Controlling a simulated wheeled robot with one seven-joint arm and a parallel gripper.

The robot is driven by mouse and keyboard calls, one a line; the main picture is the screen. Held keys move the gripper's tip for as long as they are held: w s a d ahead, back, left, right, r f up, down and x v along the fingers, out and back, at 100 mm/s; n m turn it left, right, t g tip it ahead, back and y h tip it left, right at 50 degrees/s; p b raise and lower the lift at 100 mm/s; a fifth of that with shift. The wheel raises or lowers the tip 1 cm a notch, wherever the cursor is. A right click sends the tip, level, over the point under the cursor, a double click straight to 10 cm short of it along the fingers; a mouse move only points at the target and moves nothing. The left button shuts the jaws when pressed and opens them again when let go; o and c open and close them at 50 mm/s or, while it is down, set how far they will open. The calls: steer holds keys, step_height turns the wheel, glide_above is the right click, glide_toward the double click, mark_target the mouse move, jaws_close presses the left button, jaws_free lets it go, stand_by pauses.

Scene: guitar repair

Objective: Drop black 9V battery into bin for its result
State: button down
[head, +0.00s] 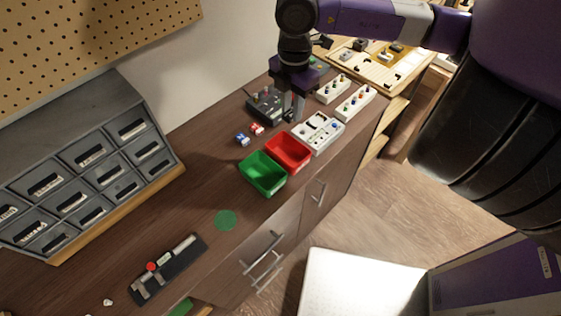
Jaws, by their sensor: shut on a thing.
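My gripper (293,112) points down over the back part of the counter, in front of a dark box with coloured knobs. It is shut on a small dark thing (288,116) at its fingertips, which looks like the black 9V battery; the fingers hide much of it. A red bin (303,163) and a green bin (248,181) stand side by side in front of the gripper, nearer the counter's front edge. Both bins look empty. A white panel device (330,136) stands to the right of the gripper, touching or close to the red bin.
A blue-and-white block (242,139) and a red-and-white block (257,129) lie left of the gripper. The dark knobbed box (262,107) and two white pedal-like boxes (354,103) stand nearby. Grey drawers (85,165) fill the left. A green disc (225,220) lies on clear counter.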

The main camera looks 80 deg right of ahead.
step_height(320, 180, down, 6)
steer(key=shift+w+r+b, duration=0.1)
steer(key=shift+b, duration=1.05)
steer(key=c, duration=1.1)
jaws_free()
steer(key=shift+r+b, duration=0.7)
steer(key=shift+r, duration=3.15)
